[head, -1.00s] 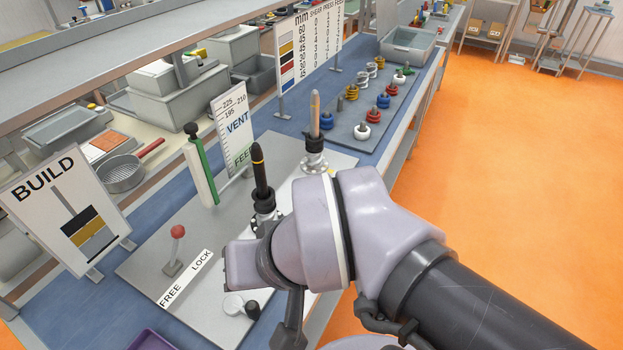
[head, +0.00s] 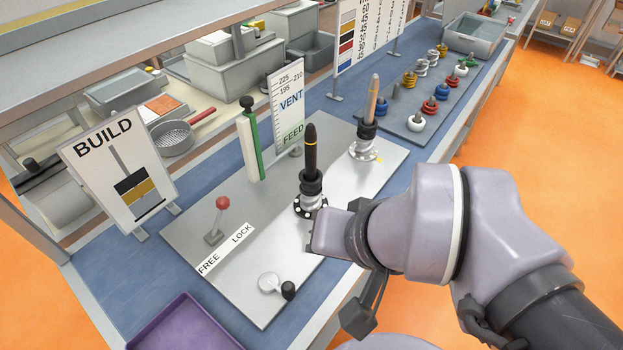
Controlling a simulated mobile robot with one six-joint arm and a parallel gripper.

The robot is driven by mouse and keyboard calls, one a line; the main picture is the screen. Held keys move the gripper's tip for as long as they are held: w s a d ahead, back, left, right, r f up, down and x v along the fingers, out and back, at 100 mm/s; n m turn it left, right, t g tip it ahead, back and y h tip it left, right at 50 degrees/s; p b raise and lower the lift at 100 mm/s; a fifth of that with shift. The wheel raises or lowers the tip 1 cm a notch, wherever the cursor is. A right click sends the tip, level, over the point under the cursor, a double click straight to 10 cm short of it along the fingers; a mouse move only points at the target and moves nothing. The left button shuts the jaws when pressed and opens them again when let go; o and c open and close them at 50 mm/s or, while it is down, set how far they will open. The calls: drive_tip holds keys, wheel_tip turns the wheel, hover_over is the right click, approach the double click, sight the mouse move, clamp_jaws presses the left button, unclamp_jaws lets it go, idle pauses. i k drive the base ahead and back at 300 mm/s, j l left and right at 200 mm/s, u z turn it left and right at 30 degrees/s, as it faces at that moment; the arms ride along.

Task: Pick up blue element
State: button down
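Ring-shaped elements stand on a grey board (head: 400,117) on the bench at the upper right. Two of them are blue: one blue element (head: 382,110) at the near left corner, another blue element (head: 441,92) in the right-hand row between red ones. My gripper (head: 362,316) shows only in part, as a dark piece below my wrist.
Red (head: 429,106), white (head: 416,125) and yellow (head: 409,79) elements stand close by. Two upright posts, one black (head: 311,150) and one tan (head: 372,98), rise from the metal plate (head: 255,215). A BUILD sign (head: 120,175) and purple tray (head: 185,330) are at left.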

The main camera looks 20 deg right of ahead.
sight(380, 110)
drive_tip(key=i+l+u, duration=0.1)
drive_tip(key=l, duration=0.35)
drive_tip(key=i+l+u, duration=0.1)
drive_tip(key=i+l, duration=0.15)
drive_tip(key=l, duration=0.2)
drive_tip(key=i+l+u, duration=0.1)
drive_tip(key=l, duration=0.35)
drive_tip(key=i+l+u, duration=0.15)
drive_tip(key=l, duration=0.35)
drive_tip(key=i+l+u, duration=0.1)
drive_tip(key=l, duration=0.4)
drive_tip(key=i+l+u, duration=0.1)
drive_tip(key=l, duration=0.4)
drive_tip(key=i, duration=0.1)
